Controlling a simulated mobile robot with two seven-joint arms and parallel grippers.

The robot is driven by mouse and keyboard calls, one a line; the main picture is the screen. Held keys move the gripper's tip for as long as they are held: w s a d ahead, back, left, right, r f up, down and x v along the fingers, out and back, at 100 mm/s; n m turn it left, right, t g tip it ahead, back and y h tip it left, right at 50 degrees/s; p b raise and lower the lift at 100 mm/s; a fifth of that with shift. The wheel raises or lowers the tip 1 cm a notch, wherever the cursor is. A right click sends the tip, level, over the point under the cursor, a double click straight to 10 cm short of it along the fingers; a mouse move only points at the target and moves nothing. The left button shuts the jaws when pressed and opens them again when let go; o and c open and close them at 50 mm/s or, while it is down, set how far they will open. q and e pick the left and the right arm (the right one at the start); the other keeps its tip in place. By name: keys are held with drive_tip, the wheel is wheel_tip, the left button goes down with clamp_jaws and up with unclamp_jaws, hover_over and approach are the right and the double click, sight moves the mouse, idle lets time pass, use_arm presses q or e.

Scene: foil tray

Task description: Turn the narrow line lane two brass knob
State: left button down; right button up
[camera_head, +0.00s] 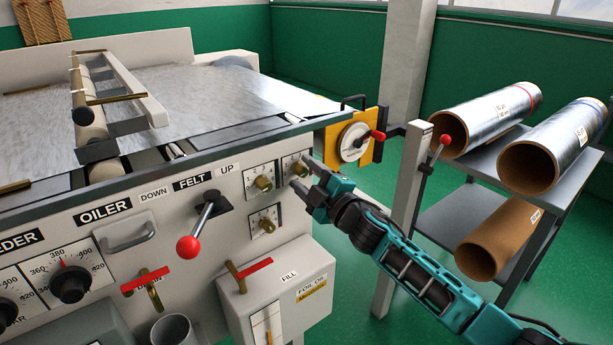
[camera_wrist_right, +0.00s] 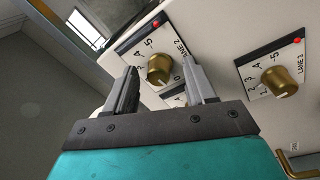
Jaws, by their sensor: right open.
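The lane two brass knob (camera_wrist_right: 160,68) sits on a white dial plate marked LANE 2 in the right wrist view. Its pale pointer mark faces the lower part of the picture, near the low numbers. In the head view it is the upper right knob (camera_head: 300,168). My right gripper (camera_head: 306,179) is open close in front of it. In the wrist view the gripper's two fingers (camera_wrist_right: 163,88) are on either side of the knob, with gaps visible; I cannot tell how far the tips reach along it. My left gripper is out of view.
The lane three knob (camera_wrist_right: 276,82) is beside the right finger; it also shows lower in the head view (camera_head: 267,225). Another brass knob (camera_head: 264,182) is just left of lane two. A red-knobbed lever (camera_head: 188,246) and a yellow plate (camera_head: 371,150) stick out nearby.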

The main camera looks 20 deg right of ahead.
drive_tip(key=v, duration=1.3)
drive_tip(key=s+a+f+m+g+h, duration=0.2)
drive_tip(key=s+f+m+g, duration=0.1)
drive_tip(key=s+f+m, duration=0.4)
drive_tip(key=s+a+f+m+g+h, duration=0.2)
drive_tip(key=s+f+m, duration=0.5)
drive_tip(key=s+f, duration=0.6)
wheel_tip(320, 180, down, 4)
drive_tip(key=shift+s+a+r+g, duration=0.15)
drive_tip(key=shift+s+a+g, duration=0.25)
drive_tip(key=shift+g, duration=0.8)
drive_tip(key=shift+w+a, duration=0.1)
